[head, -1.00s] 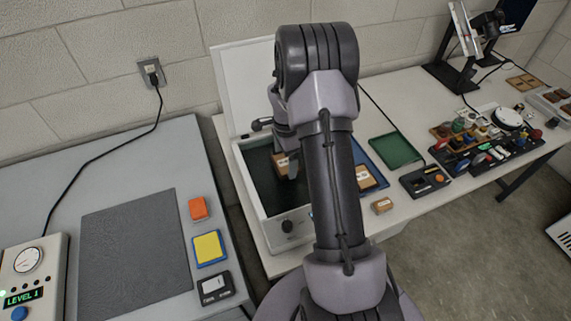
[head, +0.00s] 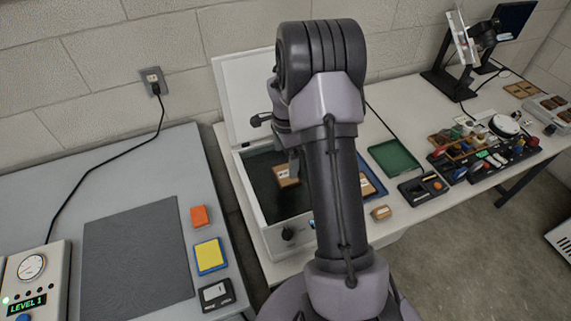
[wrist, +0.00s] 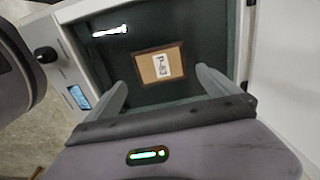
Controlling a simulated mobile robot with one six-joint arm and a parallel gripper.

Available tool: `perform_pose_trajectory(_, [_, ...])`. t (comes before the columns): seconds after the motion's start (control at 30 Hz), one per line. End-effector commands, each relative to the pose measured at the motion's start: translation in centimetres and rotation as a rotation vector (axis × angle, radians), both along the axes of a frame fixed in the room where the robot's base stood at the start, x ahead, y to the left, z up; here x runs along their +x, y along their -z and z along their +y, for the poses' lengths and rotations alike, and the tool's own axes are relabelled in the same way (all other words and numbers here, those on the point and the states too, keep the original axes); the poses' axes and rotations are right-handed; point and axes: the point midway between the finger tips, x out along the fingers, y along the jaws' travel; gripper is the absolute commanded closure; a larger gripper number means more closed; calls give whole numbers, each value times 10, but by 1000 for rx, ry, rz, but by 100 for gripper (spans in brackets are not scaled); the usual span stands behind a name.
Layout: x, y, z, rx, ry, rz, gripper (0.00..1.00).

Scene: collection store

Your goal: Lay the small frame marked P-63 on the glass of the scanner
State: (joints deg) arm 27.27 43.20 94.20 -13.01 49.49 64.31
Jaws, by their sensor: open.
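The small frame (head: 287,173) lies on the dark glass of the scanner (head: 263,186), partly hidden by my arm in the head view. In the wrist view the frame (wrist: 160,65) has a dark wooden rim and a tan face with a white label; the label seems to read P-63, but it is blurred. The frame lies flat on the glass (wrist: 130,92). My gripper (wrist: 160,88) is open, its two fingers to either side and short of the frame, apart from it. The scanner's white lid (head: 243,90) stands raised.
Right of the scanner are a blue tray holding another frame (head: 366,185), a small wooden block (head: 381,212) and a green tray (head: 396,157). Stamps and other small items crowd the table further right. A grey table with a dark mat (head: 137,260) stands left.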

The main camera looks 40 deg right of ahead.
Motion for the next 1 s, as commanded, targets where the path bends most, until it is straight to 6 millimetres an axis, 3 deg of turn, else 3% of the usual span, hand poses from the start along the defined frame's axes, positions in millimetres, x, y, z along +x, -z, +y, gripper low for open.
perform_pose_trajectory(0.03, [1,-19,0,-2,0,-3,0])
perform_pose_trajectory(0.1, [0,-34,0,-1,1,-2,0])
perform_pose_trajectory(0.3, [0,-63,5,-3,-21,-10,0])
perform_pose_trajectory(0.37, [0,-88,21,-8,-86,-37,0])
perform_pose_trajectory(0.47, [-14,-157,73,-29,-307,-124,0])
perform_pose_trajectory(0.5, [-27,-186,99,-40,-421,-165,0])
perform_pose_trajectory(0.6, [-72,-241,161,-78,-702,-271,0])
perform_pose_trajectory(0.7, [-127,-271,211,-125,-969,-373,0])
perform_pose_trajectory(0.83, [-186,-279,251,-186,-1237,-479,0])
perform_pose_trajectory(0.9, [-205,-277,262,-209,-1329,-515,0])
perform_pose_trajectory(1.0, [-219,-275,269,-228,-1397,-542,0])
